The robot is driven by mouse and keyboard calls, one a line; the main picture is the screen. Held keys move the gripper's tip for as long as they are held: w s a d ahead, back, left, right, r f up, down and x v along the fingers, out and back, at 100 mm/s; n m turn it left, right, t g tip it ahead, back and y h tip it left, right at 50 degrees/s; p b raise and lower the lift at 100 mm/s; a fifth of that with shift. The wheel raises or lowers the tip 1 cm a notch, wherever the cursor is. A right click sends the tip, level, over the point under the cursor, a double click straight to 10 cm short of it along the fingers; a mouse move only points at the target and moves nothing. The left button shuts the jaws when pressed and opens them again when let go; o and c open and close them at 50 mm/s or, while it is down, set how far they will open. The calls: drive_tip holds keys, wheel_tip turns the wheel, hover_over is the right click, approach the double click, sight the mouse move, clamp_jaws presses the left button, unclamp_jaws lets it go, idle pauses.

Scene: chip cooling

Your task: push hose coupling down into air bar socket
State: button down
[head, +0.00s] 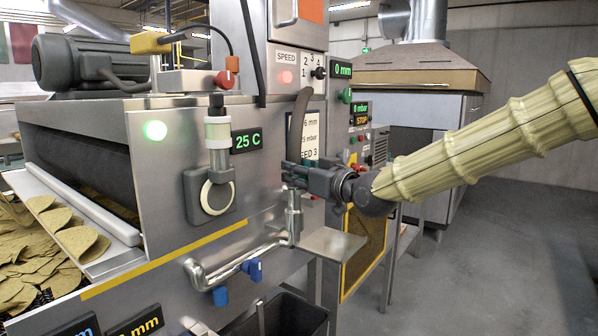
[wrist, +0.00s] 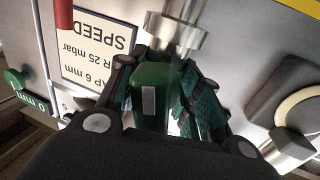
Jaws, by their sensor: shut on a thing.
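My gripper (head: 296,174) is shut on the hose coupling, in front of the machine's side panel. In the wrist view the green coupling (wrist: 150,112) with a pale rectangle on it sits between the teal finger pads of my gripper (wrist: 165,100). The dark hose (head: 306,115) rises in a curve above the gripper. The metal air bar socket (head: 294,212) stands upright directly below the gripper. In the wrist view its bright collar (wrist: 176,32) lies at the coupling's far end. The fingers hide much of the coupling, and I cannot tell how deep it sits.
The air bar pipe (head: 245,262) with blue valve handles runs below left. A white-topped cylinder fitting (head: 218,140) stands left of the gripper. A metal shelf (head: 332,243) and a dark bin (head: 285,318) are below. The floor at right (head: 500,270) is clear.

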sight(300, 189)
drive_tip(key=shift+f+b, duration=1.3)
drive_tip(key=shift+f, duration=0.7)
drive_tip(key=c, duration=0.9)
unclamp_jaws()
drive_tip(key=shift+f, duration=0.1)
drive_tip(key=shift+s+d, duration=0.1)
drive_tip(key=v, duration=1.1)
drive_tip(key=shift+s+d, duration=0.3)
